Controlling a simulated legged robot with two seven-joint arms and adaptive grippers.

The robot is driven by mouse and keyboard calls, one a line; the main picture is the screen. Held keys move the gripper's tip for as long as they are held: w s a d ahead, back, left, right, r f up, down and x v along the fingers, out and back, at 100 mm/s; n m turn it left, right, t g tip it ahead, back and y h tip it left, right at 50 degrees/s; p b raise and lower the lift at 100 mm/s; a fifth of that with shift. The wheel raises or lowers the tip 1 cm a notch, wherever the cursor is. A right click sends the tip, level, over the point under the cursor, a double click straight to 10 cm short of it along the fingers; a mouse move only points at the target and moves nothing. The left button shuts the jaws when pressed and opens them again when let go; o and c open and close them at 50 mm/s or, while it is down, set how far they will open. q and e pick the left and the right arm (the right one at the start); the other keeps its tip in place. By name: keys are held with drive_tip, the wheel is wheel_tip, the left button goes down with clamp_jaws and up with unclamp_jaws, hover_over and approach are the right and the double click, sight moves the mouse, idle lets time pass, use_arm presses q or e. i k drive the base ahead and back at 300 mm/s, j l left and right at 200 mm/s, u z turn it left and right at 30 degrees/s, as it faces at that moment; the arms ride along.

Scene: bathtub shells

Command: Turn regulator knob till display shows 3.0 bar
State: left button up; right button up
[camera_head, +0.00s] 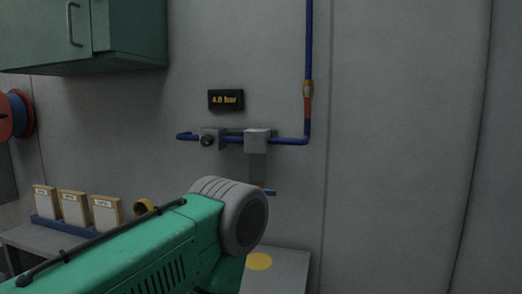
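The display (226,100) is a small black box on the wall and reads 4.0 bar in orange. Below it, the regulator knob (208,141) is a small dark round knob on the front of a grey block, on the left part of the blue pipe line. Nothing touches the knob. A green arm link of mine with a grey rounded joint comes in from the lower left and ends below the regulator. Neither of my grippers shows.
A second grey block (257,141) sits right of the knob, joined to the blue pipe (308,45). A green cabinet (115,35) hangs upper left. Several labelled boxes (74,207) stand on a bench at left. A grey surface with a yellow disc (259,261) lies below.

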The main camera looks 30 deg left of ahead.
sight(207, 140)
drive_tip(key=u, duration=1.35)
